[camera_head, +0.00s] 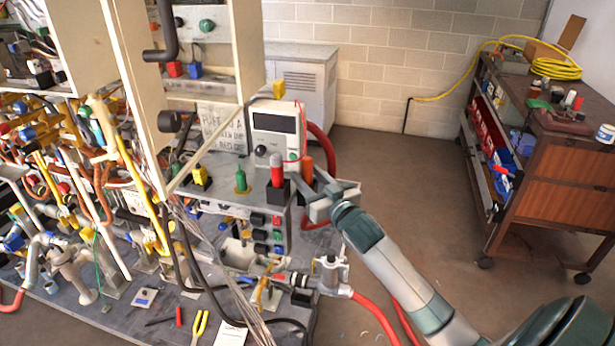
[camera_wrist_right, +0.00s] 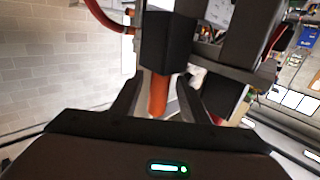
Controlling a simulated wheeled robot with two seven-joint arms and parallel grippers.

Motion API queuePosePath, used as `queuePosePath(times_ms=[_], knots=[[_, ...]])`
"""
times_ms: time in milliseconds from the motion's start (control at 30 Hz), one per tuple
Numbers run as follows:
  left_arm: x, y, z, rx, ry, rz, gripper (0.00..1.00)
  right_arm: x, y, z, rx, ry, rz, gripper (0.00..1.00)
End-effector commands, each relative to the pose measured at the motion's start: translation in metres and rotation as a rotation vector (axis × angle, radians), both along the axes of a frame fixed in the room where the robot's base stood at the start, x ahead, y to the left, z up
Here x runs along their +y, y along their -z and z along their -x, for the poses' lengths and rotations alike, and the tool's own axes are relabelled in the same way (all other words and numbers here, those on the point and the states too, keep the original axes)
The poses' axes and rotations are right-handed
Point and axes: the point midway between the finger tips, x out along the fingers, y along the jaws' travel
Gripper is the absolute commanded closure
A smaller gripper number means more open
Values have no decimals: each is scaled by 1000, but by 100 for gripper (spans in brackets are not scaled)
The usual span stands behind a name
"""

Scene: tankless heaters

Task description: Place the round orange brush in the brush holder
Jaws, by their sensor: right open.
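The orange brush (camera_head: 306,165) shows as an upright orange cylinder near the right end of the bench shelf. In the right wrist view the orange cylinder (camera_wrist_right: 158,95) sticks out of a black block (camera_wrist_right: 168,45), which hides its other end. My right gripper (camera_head: 312,188) is open at the orange cylinder. In the wrist view its two fingers (camera_wrist_right: 157,98) stand on either side of the cylinder, with a gap at least on the left. A red-topped cylinder (camera_head: 277,170) stands in a black block just left. I cannot tell which block is the brush holder. My left gripper is not in view.
A white box with a display (camera_head: 275,130) stands behind the cylinders, with a red hose beside it. Pipes, valves and cables crowd the bench (camera_head: 115,320) at the left. A wooden cart (camera_head: 565,160) stands at the right. The floor (camera_head: 400,180) between is clear.

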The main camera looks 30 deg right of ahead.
Motion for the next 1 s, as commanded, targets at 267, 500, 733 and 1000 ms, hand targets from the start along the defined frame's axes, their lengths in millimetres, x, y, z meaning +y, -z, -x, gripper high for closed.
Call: queuePosePath(times_ms=[267,500,733,1000], knots=[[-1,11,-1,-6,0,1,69,3,3,40,0,-1,0,59],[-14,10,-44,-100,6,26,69,7,2,81,0,-1,0,59],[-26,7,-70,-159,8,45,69,8,1,105,0,0,0,59],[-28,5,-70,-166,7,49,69,9,0,111,-1,0,0,59]])
